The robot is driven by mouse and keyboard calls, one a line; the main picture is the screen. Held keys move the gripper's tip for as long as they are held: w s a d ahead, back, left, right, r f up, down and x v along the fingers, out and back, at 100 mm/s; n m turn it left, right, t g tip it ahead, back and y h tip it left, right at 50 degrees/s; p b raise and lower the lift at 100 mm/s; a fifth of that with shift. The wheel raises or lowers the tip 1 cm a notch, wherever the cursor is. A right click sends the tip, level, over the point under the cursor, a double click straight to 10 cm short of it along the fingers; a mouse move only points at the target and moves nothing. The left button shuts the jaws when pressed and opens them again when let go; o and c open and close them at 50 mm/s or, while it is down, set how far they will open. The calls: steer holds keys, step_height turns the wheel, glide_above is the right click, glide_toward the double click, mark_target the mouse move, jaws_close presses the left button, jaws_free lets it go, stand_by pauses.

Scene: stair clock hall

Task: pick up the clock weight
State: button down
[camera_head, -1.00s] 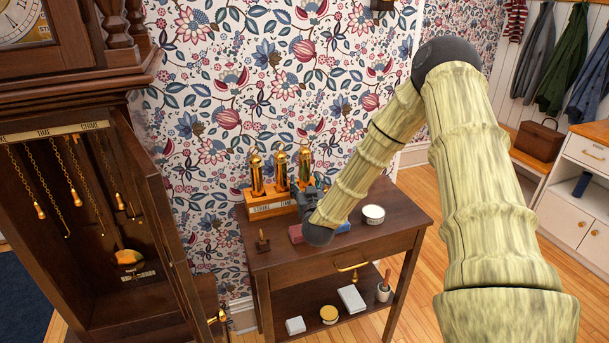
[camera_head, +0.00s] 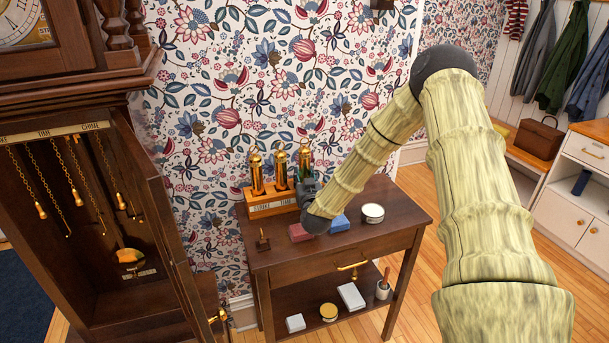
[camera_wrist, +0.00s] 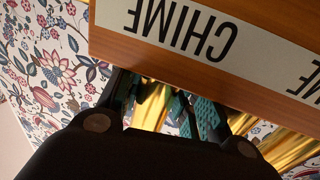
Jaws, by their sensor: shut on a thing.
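Three brass clock weights stand in a row at the wooden rack (camera_head: 272,210) on the side table. My gripper (camera_head: 308,188) is at the right-hand weight (camera_head: 305,158), its fingers shut around it. In the wrist view, my gripper (camera_wrist: 163,102) has teal-padded fingers on either side of this gold weight (camera_wrist: 152,107), beside the rack's CHIME label (camera_wrist: 180,32). The middle weight (camera_head: 281,174) and left weight (camera_head: 257,176) stand free of my gripper. My wrist hides the held weight's lower part, so I cannot tell whether it is clear of the rack.
The longcase clock (camera_head: 105,290) stands open at left. The patterned wall is close behind the rack.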

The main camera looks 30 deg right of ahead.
mark_target(305, 151)
steer(key=shift+w+r, duration=0.1)
stand_by(0.3)
steer(key=shift+r, duration=0.1)
steer(key=shift+r, duration=0.45)
steer(key=shift+r+b, duration=0.35)
steer(key=shift+r, duration=4.1)
steer(key=shift+r, duration=0.1)
